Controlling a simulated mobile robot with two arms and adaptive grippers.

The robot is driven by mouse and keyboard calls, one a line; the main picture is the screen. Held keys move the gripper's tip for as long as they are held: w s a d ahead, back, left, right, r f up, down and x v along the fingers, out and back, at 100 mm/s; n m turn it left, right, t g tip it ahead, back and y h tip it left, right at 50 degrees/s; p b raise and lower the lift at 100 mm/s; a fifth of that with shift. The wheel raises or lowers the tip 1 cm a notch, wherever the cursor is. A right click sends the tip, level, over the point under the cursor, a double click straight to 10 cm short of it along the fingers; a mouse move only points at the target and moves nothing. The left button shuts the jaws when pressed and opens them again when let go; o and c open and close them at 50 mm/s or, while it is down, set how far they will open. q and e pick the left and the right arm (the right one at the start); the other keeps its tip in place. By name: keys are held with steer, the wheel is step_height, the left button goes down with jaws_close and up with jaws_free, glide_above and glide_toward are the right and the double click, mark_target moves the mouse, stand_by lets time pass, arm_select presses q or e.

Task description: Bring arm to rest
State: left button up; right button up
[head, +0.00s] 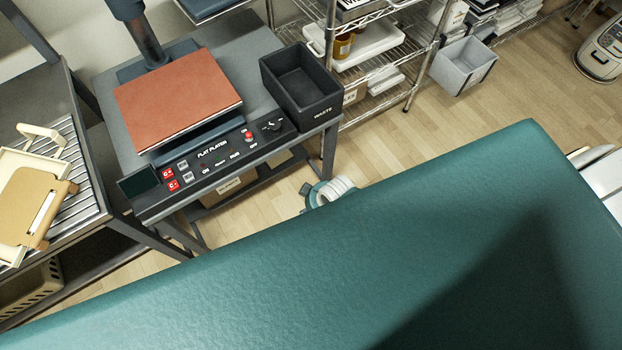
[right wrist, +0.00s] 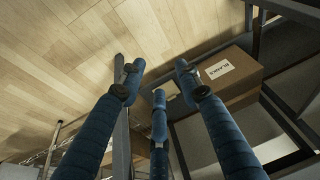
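My right gripper (right wrist: 157,82) shows in the right wrist view with its blue fingers spread apart. It is open and nothing is between the fingers. It points down toward the wooden floor, beside a dark metal table frame. In the head view neither of my grippers shows. A large teal surface close to the camera covers the lower half there and hides what lies behind it. The flat press, with its reddish-brown plate (head: 178,98) and control panel (head: 215,155), stands at the upper left on a grey table.
A black bin (head: 302,88) sits at the table's right corner. A wire shelf rack (head: 385,55) stands behind, with a grey bin (head: 463,66) beside it. A cardboard box labelled blanks (right wrist: 228,72) is near my right gripper. Open wooden floor (head: 470,112) lies at the right.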

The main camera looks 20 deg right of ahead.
stand_by(0.4)
steer(key=s+d+f, duration=0.2)
steer(key=s+f, duration=0.2)
steer(key=s, duration=0.6)
steer(key=s+d+f+g+h, duration=0.1)
steer(key=s+d+f, duration=0.2)
steer(key=s, duration=0.8)
steer(key=s+d+f+g, duration=0.1)
steer(key=s+d+f, duration=0.1)
steer(key=s+f, duration=0.5)
steer(key=s, duration=0.4)
steer(key=shift+d+f+h, duration=0.2)
steer(key=shift+d+h, duration=0.05)
steer(key=shift+h, duration=0.05)
